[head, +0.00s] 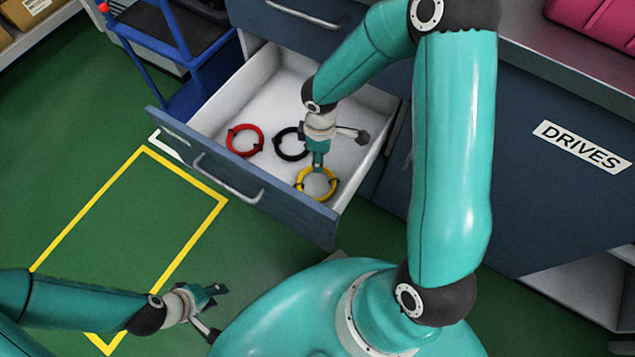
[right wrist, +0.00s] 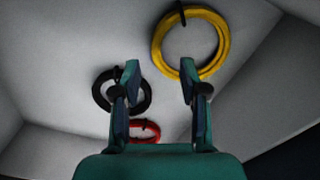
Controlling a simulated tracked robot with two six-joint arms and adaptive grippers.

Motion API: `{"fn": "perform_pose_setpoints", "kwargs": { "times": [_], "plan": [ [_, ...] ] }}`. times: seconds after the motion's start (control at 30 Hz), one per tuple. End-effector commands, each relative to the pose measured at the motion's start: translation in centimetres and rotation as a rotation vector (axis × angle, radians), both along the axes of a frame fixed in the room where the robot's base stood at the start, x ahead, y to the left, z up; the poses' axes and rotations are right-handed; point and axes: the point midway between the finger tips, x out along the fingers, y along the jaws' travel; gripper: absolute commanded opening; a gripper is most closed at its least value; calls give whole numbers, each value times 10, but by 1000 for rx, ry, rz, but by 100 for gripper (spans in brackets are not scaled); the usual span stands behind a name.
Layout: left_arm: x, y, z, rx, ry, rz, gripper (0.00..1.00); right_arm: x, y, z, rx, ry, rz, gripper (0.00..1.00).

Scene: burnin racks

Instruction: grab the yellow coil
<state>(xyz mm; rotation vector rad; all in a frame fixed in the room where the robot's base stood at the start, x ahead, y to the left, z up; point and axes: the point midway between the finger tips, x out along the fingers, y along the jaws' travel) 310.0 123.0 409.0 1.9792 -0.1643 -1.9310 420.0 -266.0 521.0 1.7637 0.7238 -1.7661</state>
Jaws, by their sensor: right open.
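The yellow coil (head: 316,183) lies in the open drawer (head: 262,84), near its front right corner. In the right wrist view the yellow coil (right wrist: 190,42) shows at the upper right, beyond the fingertips. My right gripper (head: 318,160) is over the drawer, just behind the yellow coil in the head view and overlapping its far edge there. In the right wrist view the right gripper (right wrist: 158,75) is open, with nothing between its fingers. My left gripper (head: 215,292) is at the lower left, away from the drawer; its fingers look spread apart.
A black coil (head: 289,144) and a red coil (head: 244,140) lie in the same drawer, left of the yellow one. The drawer walls and its front with a handle (head: 228,180) surround them. A blue cart (head: 185,75) stands left of the drawer. Yellow-outlined floor is clear.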

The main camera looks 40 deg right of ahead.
Motion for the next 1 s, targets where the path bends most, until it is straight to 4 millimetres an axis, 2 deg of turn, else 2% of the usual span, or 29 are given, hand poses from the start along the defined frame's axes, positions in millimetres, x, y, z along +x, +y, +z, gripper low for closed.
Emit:
{"fn": "perform_pose_setpoints", "kwargs": {
  "times": [0.17,0.5,0.77,0.87,1.0],
  "plan": [
    [0,0,-4,0,0,0,36,1,-1,-9,1,1,-1,43],
    [0,0,-21,0,0,0,36,5,-5,-53,1,1,1,43],
    [0,0,-21,0,0,0,36,6,-5,-55,1,-1,0,43],
    [0,0,-21,0,0,0,36,6,-5,-55,1,-1,0,30],
    [0,0,-21,0,0,0,36,6,-5,-55,1,-1,0,7]
  ]
}}
